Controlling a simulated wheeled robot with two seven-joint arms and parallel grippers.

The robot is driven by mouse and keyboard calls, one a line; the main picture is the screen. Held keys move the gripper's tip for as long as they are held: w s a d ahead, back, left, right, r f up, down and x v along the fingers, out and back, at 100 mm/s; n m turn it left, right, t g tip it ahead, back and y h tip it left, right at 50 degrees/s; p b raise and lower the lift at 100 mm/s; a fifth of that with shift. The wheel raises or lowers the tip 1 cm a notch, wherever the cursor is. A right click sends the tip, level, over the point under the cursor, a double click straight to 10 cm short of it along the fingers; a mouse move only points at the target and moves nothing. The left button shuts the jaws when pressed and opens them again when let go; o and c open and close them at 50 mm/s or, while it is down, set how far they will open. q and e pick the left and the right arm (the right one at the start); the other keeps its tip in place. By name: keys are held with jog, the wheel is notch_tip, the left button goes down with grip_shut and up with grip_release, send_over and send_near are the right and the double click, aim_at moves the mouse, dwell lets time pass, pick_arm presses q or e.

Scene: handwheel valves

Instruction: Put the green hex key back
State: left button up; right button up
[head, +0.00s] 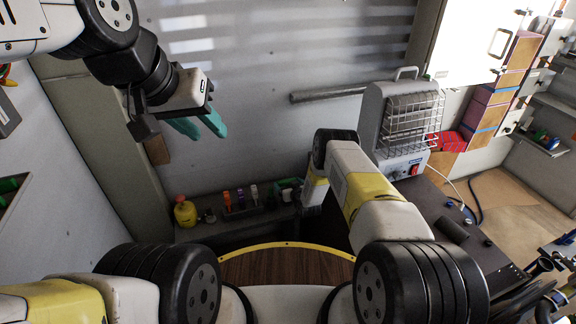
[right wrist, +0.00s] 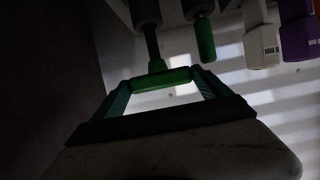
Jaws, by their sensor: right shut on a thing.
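In the right wrist view, the green hex key (right wrist: 161,79) shows as a green bar lying across between the two teal fingertips. My right gripper (right wrist: 160,92) is shut on it. In the head view my right gripper (head: 287,186) is at the back shelf, right of the row of coloured tools, partly hidden by my own arm. The key is too small to make out clearly there. My left gripper (head: 205,128) is open and empty, high at the left in front of the grey wall.
Orange (head: 227,199), purple (head: 241,197) and white (head: 254,194) tools stand in a row on the shelf. A yellow bottle (head: 186,212) stands to their left. A caged heater (head: 402,125) stands at right.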

jog(key=shift+f, duration=0.9)
jog(key=o, duration=1.7)
jog(key=shift+v, duration=5.05)
